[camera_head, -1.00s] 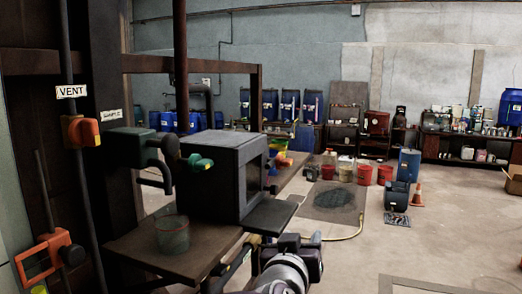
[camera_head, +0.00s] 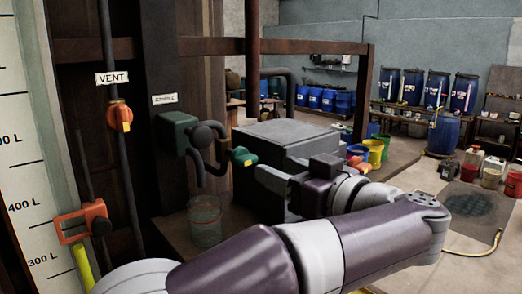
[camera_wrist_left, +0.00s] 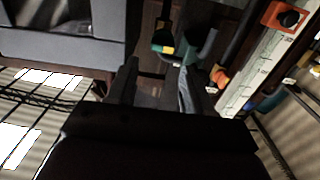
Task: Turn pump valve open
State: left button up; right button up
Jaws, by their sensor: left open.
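The pump valve has a green handle with a yellow tip (camera_head: 243,157) and sits on the pipe beside the green pump body (camera_head: 178,133). In the left wrist view the green-and-yellow handle (camera_wrist_left: 163,46) shows just beyond my fingertips. My left gripper (camera_head: 266,180) is open and empty, pointing left toward the valve in the head view, a little right of the handle and apart from it. Its two fingers (camera_wrist_left: 158,78) are spread in the left wrist view. I cannot tell the handle's exact turn. My right gripper is not in view.
A dark grey box (camera_head: 285,137) stands behind my gripper. A clear beaker (camera_head: 205,220) stands on the bench near the pump. The orange vent valve (camera_head: 120,117) and an orange clamp (camera_head: 82,222) by the level scale (camera_head: 22,150) are at left. Buckets (camera_head: 375,151) stand beyond the box.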

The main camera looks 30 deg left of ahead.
aim_at(251, 159)
pick_arm(q)
jog(key=x, duration=0.2)
jog(key=p+x, duration=0.1)
jog(key=x, duration=0.1)
jog(key=s+p+x, duration=0.1)
jog(key=x, duration=0.1)
jog(key=shift+w+a+r, duration=0.1)
jog(key=shift+a, duration=0.15)
jog(key=shift+w+d, duration=0.25)
jog(key=shift+w, duration=0.1)
jog(key=c, duration=0.3)
jog(key=shift+s, duration=0.15)
jog(key=c, duration=0.5)
